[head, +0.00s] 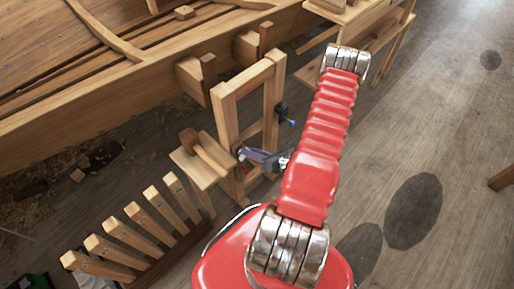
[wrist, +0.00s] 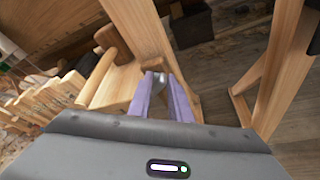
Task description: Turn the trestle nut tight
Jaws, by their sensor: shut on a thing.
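The wooden trestle (head: 226,112) stands beside the boat hull, an upright frame with two posts and a top bar. My gripper (head: 243,152) reaches in from the right to the lower part of the near post. In the wrist view my gripper's two purple fingers (wrist: 163,88) point ahead and close on a small shiny metal piece, the trestle nut (wrist: 160,77), at the wooden post. The fingers hide most of the nut, so its seating cannot be told.
A mallet (head: 204,149) lies on a small wooden stand (head: 188,165) left of the trestle. A rack of upright wooden pieces (head: 130,232) is at lower left. The planked hull (head: 130,100) fills the upper left. Open floor (head: 445,130) lies to the right.

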